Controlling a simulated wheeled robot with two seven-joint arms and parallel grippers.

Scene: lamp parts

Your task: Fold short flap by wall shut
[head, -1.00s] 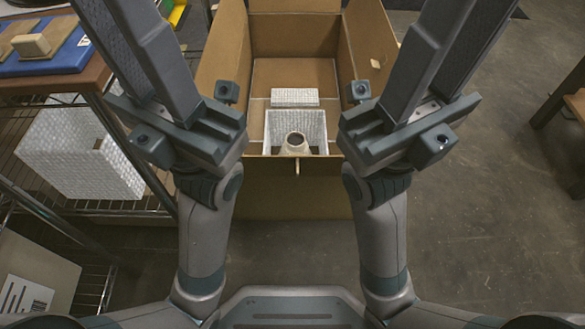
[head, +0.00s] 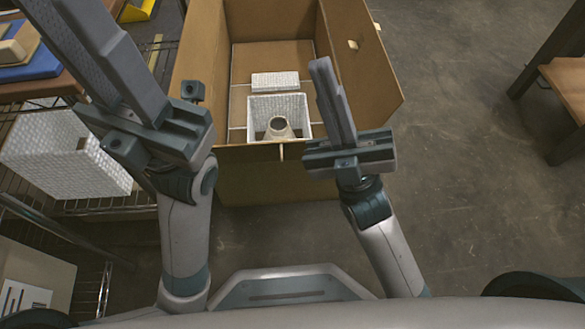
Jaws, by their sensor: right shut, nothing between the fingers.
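An open cardboard box (head: 375,90) stands upright on the floor ahead of me. Its right long flap (head: 352,58) sticks outward, and its near short side (head: 240,178) faces me. The far short flap by the wall is cut off at the top edge, so its pose is hidden. My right gripper (head: 322,68) is shut and empty, pointing up over the box's near right corner in the picture. My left gripper (head: 92,55) is left of the box. Its fingers run out of the top edge, so I cannot tell whether they are open.
Inside the box are a white textured lampshade (head: 262,104), a pale lamp part (head: 279,128) and a white block (head: 275,81). A wire shelf at the left holds another white shade (head: 62,150) and a blue tray (head: 40,65). A wooden table (head: 562,85) stands right; the floor between is free.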

